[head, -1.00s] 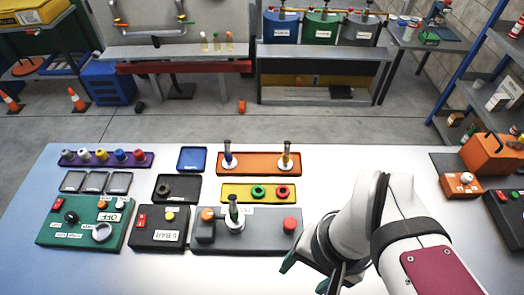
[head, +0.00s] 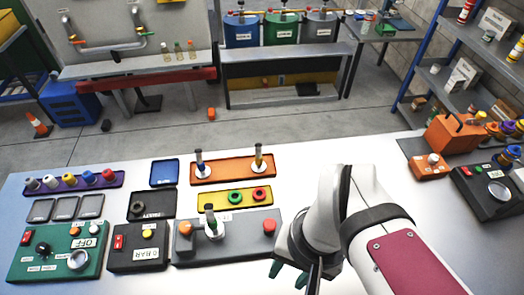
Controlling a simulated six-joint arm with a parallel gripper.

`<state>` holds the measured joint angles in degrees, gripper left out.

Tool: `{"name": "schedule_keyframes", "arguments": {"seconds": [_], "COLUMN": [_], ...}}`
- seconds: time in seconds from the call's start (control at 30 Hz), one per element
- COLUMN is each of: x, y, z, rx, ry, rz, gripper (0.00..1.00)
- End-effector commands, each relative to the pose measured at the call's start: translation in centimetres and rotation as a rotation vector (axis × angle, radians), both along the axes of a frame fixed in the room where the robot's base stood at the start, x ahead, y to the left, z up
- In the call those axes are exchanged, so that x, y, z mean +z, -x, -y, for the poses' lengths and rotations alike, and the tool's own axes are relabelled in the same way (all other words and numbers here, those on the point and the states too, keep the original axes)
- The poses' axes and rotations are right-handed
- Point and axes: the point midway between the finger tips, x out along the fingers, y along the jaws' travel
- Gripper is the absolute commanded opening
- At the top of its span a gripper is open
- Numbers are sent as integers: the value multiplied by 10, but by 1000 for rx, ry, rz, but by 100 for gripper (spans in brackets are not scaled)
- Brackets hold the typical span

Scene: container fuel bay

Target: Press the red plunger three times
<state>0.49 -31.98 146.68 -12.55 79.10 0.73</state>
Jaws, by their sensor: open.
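The red plunger (head: 269,226) is a round red knob standing upright on the right end of a grey box (head: 240,246) at the front of the table. My gripper (head: 288,276) is open, pointing down, with dark green fingertips. It is in front of and to the right of the red plunger, apart from it in the picture. Its height above the table is hard to tell, and my wrist hides part of the fingers.
Left of the grey box are a black box reading "0 BAR" (head: 139,261) and a green panel (head: 58,254). A yellow tray with rings (head: 212,198) and an orange tray with two posts (head: 232,172) lie behind. Orange and black units (head: 431,166) stand far right.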

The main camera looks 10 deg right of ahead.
Motion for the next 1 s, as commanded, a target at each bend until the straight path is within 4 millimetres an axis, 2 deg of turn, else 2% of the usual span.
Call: {"name": "schedule_keyframes", "arguments": {"seconds": [0.03, 0.2, 1.0], "x": [0, 0, 0], "y": [0, 0, 0], "z": [0, 0, 0], "rx": [0, 0, 0], "ry": [0, 0, 0], "rz": [0, 0, 0], "gripper": [30, 0, 0]}}
